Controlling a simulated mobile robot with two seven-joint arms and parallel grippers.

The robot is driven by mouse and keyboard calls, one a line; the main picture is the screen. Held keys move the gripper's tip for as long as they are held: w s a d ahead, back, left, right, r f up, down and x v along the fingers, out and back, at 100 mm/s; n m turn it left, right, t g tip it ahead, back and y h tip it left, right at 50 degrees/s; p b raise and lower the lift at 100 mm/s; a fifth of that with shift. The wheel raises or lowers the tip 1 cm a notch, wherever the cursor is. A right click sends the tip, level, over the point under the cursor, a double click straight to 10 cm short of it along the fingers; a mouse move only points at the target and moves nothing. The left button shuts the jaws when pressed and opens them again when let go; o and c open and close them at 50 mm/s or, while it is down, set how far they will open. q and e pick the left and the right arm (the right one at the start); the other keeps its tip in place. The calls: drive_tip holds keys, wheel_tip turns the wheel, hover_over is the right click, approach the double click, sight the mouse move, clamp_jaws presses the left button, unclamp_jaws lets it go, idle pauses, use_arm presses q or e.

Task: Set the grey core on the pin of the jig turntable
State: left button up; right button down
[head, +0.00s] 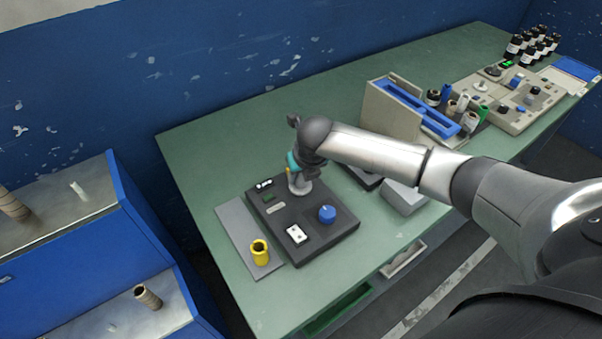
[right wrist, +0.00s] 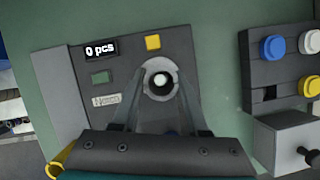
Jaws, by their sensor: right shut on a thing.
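My right gripper (head: 297,176) is over the dark jig box on the green table. In the right wrist view its two fingers (right wrist: 160,100) are shut on the grey core (right wrist: 159,92), a short ring seen from above. A bright round spot, apparently the pin (right wrist: 161,79), shows inside the core's bore. The core is over the turntable spot of the jig (right wrist: 120,68). I cannot tell how far down around the pin it sits. The turntable is mostly hidden beneath the core and fingers. My left gripper is not in view.
The jig box carries a blue knob (head: 327,214), a white switch (head: 297,235) and a display reading "0 pcs" (right wrist: 100,49). A yellow hollow cylinder (head: 260,253) stands on a grey plate (head: 236,226) left of it. A beige rack (head: 388,112) stands farther back.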

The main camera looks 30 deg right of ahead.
idle(0.4)
unclamp_jaws()
idle(0.4)
wheel_tip(320, 180, up, 8)
drive_tip(key=p, duration=0.9)
drive_tip(key=shift+f, duration=0.1)
idle(0.3)
drive_tip(key=shift+s, duration=0.1)
